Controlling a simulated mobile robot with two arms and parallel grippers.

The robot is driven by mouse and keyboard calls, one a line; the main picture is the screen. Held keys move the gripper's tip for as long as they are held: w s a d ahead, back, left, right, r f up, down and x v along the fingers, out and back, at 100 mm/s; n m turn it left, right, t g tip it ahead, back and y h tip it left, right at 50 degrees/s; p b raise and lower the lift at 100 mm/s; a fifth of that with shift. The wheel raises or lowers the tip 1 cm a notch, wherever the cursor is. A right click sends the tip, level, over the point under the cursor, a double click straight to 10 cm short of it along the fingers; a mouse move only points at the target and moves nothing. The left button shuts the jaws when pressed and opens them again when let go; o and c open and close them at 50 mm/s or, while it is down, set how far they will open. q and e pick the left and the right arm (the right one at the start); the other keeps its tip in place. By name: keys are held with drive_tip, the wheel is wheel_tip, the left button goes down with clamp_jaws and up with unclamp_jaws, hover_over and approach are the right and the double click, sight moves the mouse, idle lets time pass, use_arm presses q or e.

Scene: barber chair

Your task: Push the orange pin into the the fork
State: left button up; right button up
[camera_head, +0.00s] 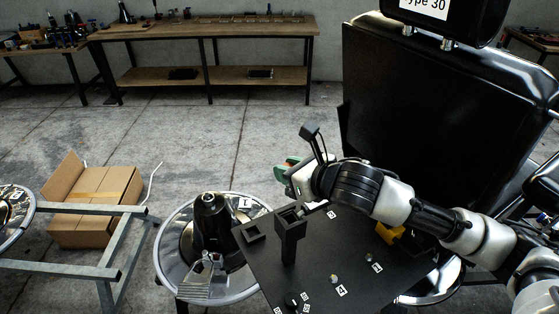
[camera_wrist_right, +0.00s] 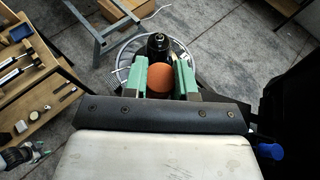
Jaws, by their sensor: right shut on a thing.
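My right gripper (camera_head: 285,165) reaches in from the right above the far edge of the black board (camera_head: 320,270). In the right wrist view its green fingers (camera_wrist_right: 158,78) are shut on the orange pin (camera_wrist_right: 160,80), whose round end shows between them. A black upright block with a slotted top (camera_head: 290,230), which looks like the fork, stands on the board just below the gripper. The pin is apart from it as far as I can see. A partly cut-off shape with green bits (camera_wrist_right: 18,155), perhaps my left gripper, shows at the wrist view's lower left.
A black square socket (camera_head: 252,232) sits at the board's left corner. A round metal stool (camera_head: 165,262) with a black bottle-shaped part (camera_head: 212,218) stands to its left. The black chair back (camera_head: 450,110) rises behind my right arm. A cardboard box (camera_head: 95,215) lies on the floor.

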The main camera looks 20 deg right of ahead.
use_arm(q)
drive_tip(key=s+d, duration=0.3)
drive_tip(key=s, duration=0.3)
use_arm(e)
drive_tip(key=shift+s+d+f+b, duration=0.1)
drive_tip(key=shift+s+f+b, duration=0.2)
drive_tip(key=shift+f, duration=0.25)
drive_tip(key=shift+s+d+f+b, duration=0.15)
drive_tip(key=shift+s+f, duration=0.1)
drive_tip(key=shift+f, duration=0.25)
use_arm(q)
drive_tip(key=shift+w+a+f+b, duration=0.3)
drive_tip(key=shift+w+f+b, duration=0.25)
drive_tip(key=shift+f, duration=0.2)
drive_tip(key=shift+w+a+f+b, duration=0.25)
drive_tip(key=shift+w+f+b, duration=0.15)
drive_tip(key=shift+w+f, duration=0.25)
use_arm(e)
drive_tip(key=shift+s+f, duration=0.1)
drive_tip(key=shift+f, duration=1.55)
use_arm(q)
drive_tip(key=shift+d, duration=0.15)
drive_tip(key=shift+w, duration=0.15)
drive_tip(key=shift+r+p, duration=0.4)
drive_tip(key=shift+p, duration=0.05)
